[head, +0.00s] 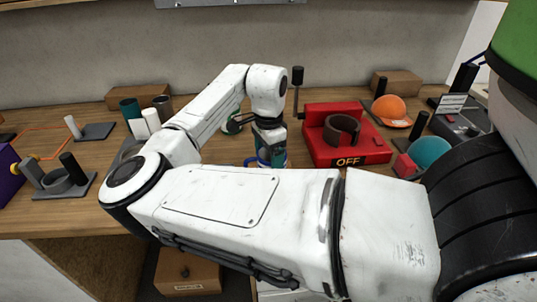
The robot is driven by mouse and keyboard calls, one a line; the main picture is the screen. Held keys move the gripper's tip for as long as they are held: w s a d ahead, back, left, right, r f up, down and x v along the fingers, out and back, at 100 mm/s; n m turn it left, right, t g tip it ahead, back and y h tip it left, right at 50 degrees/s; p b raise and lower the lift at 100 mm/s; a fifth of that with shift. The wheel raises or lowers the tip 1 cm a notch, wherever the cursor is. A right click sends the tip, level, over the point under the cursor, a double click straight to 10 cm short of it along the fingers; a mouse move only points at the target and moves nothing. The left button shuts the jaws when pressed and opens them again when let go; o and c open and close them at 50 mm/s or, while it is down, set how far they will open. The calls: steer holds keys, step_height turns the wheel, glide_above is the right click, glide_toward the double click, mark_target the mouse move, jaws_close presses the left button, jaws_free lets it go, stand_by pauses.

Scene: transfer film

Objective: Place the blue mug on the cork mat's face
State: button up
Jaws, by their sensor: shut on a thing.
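My gripper (270,146) points down over the middle of the bench, just left of the red device. It is shut on a blue mug (264,162), of which only a small part shows below the jaws. My own forearm hides the mug's lower part and the bench under it, so I cannot tell whether the mug touches anything. I cannot make out the cork mat in this view; my arm covers much of the front of the bench.
A red device (318,149) marked OFF, bearing a dark open ring (341,131), stands close right of my gripper. An orange cap (390,109) and a teal ball (430,152) lie farther right. Cylinders, including a teal one (130,108), stand left. A cardboard box (397,83) is behind.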

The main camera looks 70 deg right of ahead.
steer(key=o, duration=1.7)
steer(key=shift+f, duration=0.1)
steer(key=shift+o, duration=0.2)
step_height(320, 180, up, 12)
steer(key=b, duration=0.1)
steer(key=shift+s, duration=0.1)
